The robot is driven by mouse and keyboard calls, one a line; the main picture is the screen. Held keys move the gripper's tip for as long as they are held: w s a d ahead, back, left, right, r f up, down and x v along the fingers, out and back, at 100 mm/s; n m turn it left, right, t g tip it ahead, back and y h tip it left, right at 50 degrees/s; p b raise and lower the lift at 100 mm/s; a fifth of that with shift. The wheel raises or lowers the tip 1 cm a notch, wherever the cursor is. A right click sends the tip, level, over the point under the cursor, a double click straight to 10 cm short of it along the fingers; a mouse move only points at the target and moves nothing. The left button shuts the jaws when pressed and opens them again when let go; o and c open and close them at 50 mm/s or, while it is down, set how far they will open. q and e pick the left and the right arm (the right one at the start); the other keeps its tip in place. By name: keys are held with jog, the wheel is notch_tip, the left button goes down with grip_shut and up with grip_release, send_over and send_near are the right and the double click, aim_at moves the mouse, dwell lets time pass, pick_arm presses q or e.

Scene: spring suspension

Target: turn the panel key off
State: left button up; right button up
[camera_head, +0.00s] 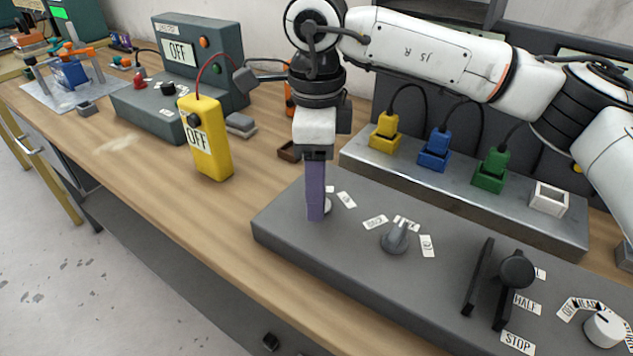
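The dark grey control panel (285,232) lies across the bench at the lower right. My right gripper (316,214) comes down from above, its purple finger pointing at the panel's left end. A small pale round part (328,206) shows just behind the fingertip, with white labels beside it. It may be the panel key, but the gripper hides most of it, and I cannot tell whether they touch. The fingers overlap from this side, so their opening is hidden. My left gripper is not in view.
A grey rotary knob (395,238) stands right of the gripper, then a black lever (517,270) and a white dial (603,328). Yellow, blue and green plugs (435,150) stand behind. A yellow box (206,150) and a grey box (228,75) both read OFF.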

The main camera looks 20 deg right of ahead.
notch_tip(320, 180, up, 10)
jog(key=shift+r, duration=0.15)
dwell(0.4)
